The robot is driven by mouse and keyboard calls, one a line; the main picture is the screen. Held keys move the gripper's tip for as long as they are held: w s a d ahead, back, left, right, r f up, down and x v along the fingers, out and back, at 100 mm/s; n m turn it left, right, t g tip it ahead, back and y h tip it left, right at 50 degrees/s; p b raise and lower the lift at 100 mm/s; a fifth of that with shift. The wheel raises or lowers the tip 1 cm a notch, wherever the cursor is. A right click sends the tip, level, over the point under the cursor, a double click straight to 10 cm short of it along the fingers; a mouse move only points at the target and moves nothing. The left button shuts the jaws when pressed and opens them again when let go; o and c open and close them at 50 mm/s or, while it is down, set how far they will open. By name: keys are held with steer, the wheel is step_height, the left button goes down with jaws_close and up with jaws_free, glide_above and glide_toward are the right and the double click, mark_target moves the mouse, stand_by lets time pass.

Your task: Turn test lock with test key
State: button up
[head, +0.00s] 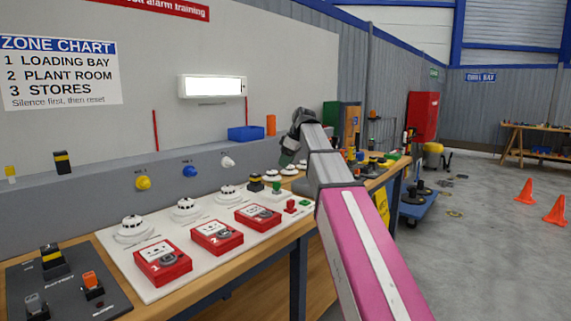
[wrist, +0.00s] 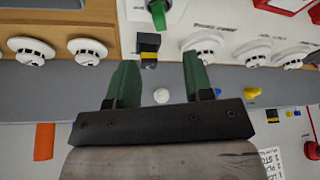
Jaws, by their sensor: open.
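A green upright piece (head: 277,187), with a shape like a key or knob, stands at the back right of the white panel. It shows at the top of the wrist view (wrist: 157,14). A black block with a yellow band (head: 256,182) stands beside it, also in the wrist view (wrist: 148,46). I cannot tell which is the test lock or the test key; no readable label names either. My gripper (wrist: 158,62) is open, with nothing between its green fingers. In the head view my gripper (head: 287,152) is above and behind these pieces, apart from them, partly hidden by my arm.
White round detectors (head: 186,209) and red call points (head: 217,236) cover the panel on the wooden bench. Small red (head: 291,206) and green (head: 304,204) pieces stand at its right end. A blue bin (head: 246,133) sits on the ledge behind.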

mark_target(277, 183)
steer(key=x, duration=1)
steer(key=shift+a+f, duration=0.1)
steer(key=shift+f, duration=0.3)
jaws_close()
